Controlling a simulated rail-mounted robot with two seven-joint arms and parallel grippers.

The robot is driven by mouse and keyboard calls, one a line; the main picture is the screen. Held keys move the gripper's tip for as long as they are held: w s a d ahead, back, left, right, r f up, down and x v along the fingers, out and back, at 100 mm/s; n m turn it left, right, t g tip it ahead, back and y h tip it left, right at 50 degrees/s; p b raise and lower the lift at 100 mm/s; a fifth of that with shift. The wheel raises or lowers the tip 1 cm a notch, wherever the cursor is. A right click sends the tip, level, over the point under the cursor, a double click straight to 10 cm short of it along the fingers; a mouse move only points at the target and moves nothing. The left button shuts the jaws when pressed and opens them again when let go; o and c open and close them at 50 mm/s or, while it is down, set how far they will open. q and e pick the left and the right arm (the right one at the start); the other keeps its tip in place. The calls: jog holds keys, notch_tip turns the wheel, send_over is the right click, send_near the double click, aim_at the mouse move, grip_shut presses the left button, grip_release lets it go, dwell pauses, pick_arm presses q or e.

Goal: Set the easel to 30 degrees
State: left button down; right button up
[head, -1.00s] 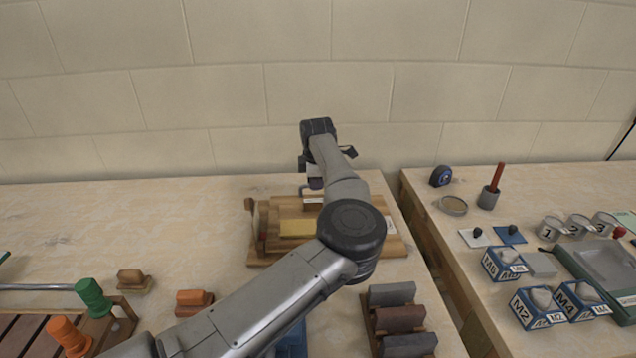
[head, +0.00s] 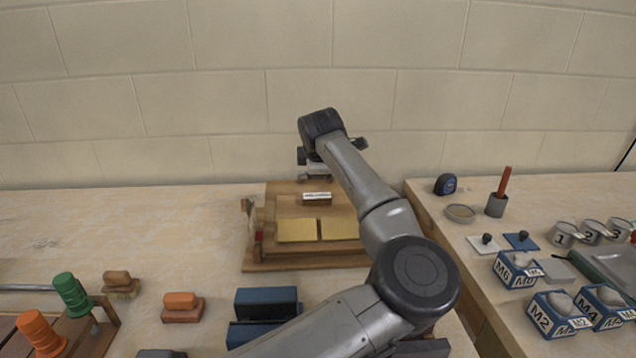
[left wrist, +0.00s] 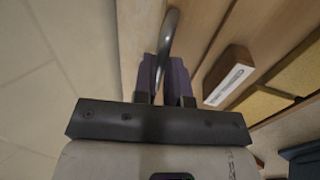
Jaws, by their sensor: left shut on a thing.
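The wooden easel (head: 283,205) stands near the wall in the head view, its board seeming tilted up at the back. It carries yellow panels (head: 297,231) and a small block with a white label (head: 317,198). My left gripper (head: 315,176) is at the board's far edge, with its fingers mostly hidden in the head view. In the left wrist view, its dark fingers (left wrist: 164,75) are shut on a curved metal handle (left wrist: 169,40) beside the board (left wrist: 205,30). The easel's angle cannot be read. My right gripper is out of view.
A separate bench at right holds M-marked boxes (head: 517,270), numbered cups (head: 567,235) and a tape measure (head: 446,184).

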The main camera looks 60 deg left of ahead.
pick_arm(q)
jog(key=shift+s+d+r+y+b, duration=0.25)
jog(key=shift+d+r+y+b, duration=0.15)
jog(key=shift+d+r+b, duration=0.3)
jog(key=shift+a, duration=0.1)
jog(key=c, duration=1.2)
grip_release()
jog(key=shift+o, duration=0.2)
jog(key=shift+s+d+r, duration=0.1)
jog(key=shift+d+r, duration=0.15)
jog(key=shift+r, duration=0.05)
jog(key=p+v, duration=0.4)
jog(key=v, duration=0.9)
jog(key=shift+s, duration=0.25)
